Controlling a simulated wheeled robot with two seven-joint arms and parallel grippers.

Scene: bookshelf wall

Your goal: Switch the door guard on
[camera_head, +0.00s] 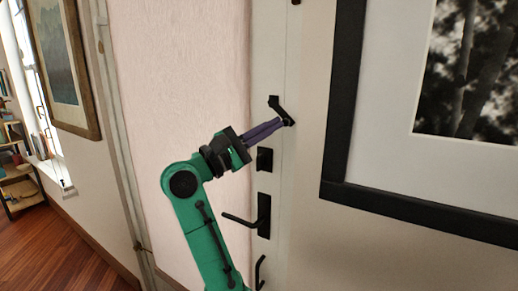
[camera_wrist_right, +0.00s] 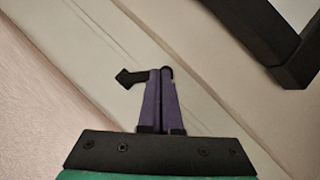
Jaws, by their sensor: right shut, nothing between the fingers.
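The door guard (camera_head: 275,103) is a small black fitting high on the white door frame strip, above the lock and the handle. It also shows in the right wrist view (camera_wrist_right: 130,77), just left of the fingertips. My right gripper (camera_head: 287,121) has purple fingers shut together, with nothing between them. Its tips are at the lower right end of the guard and partly cover it. In the right wrist view the gripper (camera_wrist_right: 160,75) points at the strip, with its tips beside the guard; I cannot tell whether they touch. My left gripper is not in view.
Below the guard are a black lock plate (camera_head: 265,159) and a black lever handle (camera_head: 263,215). A large black-framed picture (camera_head: 341,120) hangs close on the right. A wooden-framed picture (camera_head: 90,120) and a shelf (camera_head: 20,190) are at the left.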

